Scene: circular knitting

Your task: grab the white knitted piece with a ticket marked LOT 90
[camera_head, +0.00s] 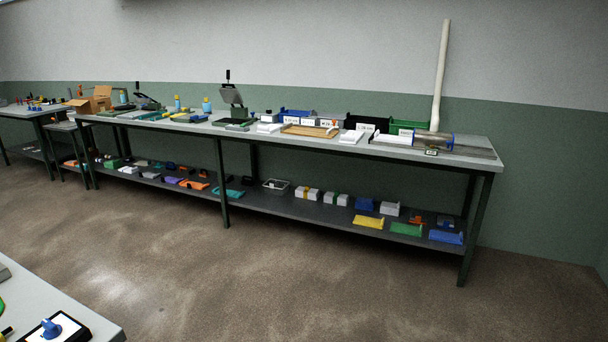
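No ticket reading LOT 90 can be made out from here. A white flat piece (351,136) lies on the long workbench (392,148), right of its middle. Another white flat piece (268,128) lies further left on the same top. I cannot tell whether either is knitted or has a ticket. Neither of my grippers is in view.
Beside the white pieces are a wooden board (310,131), a blue bin (296,115), a black bin (364,125) and a green bin (407,127). The lower shelf (290,206) holds many coloured items. Another table (70,307) corners in at bottom left. Open floor (300,290) lies between.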

